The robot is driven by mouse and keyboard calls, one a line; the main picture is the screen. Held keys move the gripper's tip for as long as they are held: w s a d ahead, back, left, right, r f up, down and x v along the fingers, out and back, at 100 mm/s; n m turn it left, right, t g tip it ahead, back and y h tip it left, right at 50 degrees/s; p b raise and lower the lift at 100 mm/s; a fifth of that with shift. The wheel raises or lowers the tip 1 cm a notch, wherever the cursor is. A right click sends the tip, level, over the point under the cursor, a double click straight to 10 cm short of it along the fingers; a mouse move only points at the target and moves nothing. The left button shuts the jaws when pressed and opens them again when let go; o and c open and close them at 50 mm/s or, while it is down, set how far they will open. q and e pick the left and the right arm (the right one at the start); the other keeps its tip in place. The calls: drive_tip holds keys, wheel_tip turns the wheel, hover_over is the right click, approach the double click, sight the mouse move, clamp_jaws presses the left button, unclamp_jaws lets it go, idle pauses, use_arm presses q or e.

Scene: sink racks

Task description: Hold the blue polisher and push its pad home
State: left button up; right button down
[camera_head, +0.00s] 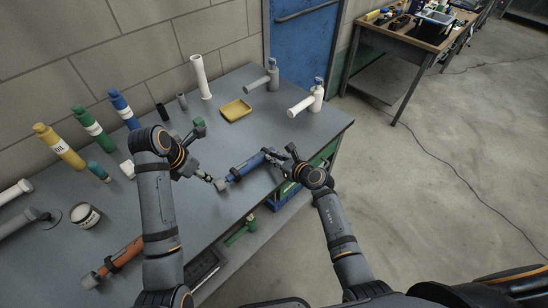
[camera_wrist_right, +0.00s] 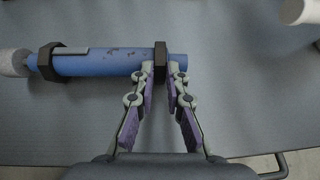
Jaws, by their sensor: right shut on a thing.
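The blue polisher (camera_head: 246,166) lies along the grey bench near its front edge. It also shows in the right wrist view (camera_wrist_right: 105,62), with a dark ring near each end. Its pale grey pad (camera_head: 221,184) is at the left end, and also shows in the right wrist view (camera_wrist_right: 14,63). My right gripper (camera_head: 271,157) is shut on the polisher at the ring near its right end, seen close in the right wrist view (camera_wrist_right: 163,68). My left gripper (camera_head: 211,180) is close beside the pad; whether it touches or is open is too small to tell.
Behind stand yellow (camera_head: 60,147), green (camera_head: 93,128) and blue (camera_head: 124,110) bottles, a white tube (camera_head: 200,77) and a yellow tray (camera_head: 236,110). White (camera_head: 306,103) and grey (camera_head: 263,79) tools stand at right. An orange tool (camera_head: 112,262) lies front left.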

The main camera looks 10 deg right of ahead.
sight(215, 183)
use_arm(q)
drive_tip(key=o, duration=0.5)
drive_tip(key=w+f+m, duration=0.1)
drive_tip(key=f, duration=0.2)
drive_tip(key=d+f+m+g+h, duration=0.1)
drive_tip(key=f, duration=0.2)
drive_tip(key=w+d+f+g+h, duration=0.1)
drive_tip(key=f, duration=0.2)
drive_tip(key=shift+w+d+f+m, duration=0.1)
drive_tip(key=shift+w+f+m, duration=0.25)
drive_tip(key=shift+m, duration=0.05)
clamp_jaws()
